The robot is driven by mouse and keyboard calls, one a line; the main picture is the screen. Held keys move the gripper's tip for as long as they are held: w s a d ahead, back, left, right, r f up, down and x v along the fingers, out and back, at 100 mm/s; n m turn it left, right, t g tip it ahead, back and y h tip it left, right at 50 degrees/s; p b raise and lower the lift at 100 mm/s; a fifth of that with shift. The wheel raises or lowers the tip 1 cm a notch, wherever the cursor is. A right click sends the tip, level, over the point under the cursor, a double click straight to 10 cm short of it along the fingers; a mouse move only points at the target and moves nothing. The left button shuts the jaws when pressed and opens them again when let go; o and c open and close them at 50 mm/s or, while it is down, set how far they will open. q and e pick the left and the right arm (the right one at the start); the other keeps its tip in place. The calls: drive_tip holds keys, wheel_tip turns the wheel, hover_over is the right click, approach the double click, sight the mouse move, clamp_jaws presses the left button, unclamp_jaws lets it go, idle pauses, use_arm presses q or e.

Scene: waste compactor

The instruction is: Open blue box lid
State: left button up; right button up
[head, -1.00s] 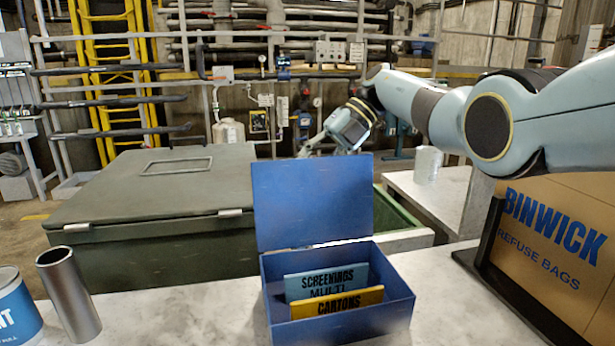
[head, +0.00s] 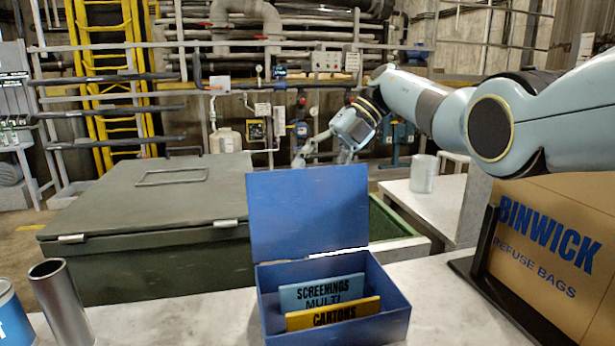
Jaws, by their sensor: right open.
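The blue box (head: 385,318) stands on the pale counter at the front centre. Its blue lid (head: 308,210) is raised and stands nearly upright at the back of the box. Inside are a light blue card (head: 320,292) reading "SCREENINGS MULTI" and a yellow card (head: 333,313) reading "CARTONS". My right gripper (head: 318,157) is behind and above the lid's top edge, open, with its lower part partly hidden by the lid. I cannot tell whether it touches the lid. My left gripper is out of view.
A metal tube (head: 62,305) and a blue-and-white can (head: 12,318) stand at the left of the counter. A dark green compactor (head: 150,205) is behind. A cardboard "BINWICK" carton (head: 550,240) and a dark stand are at right.

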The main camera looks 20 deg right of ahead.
drive_tip(key=v, duration=1)
drive_tip(key=shift+r, duration=0.1)
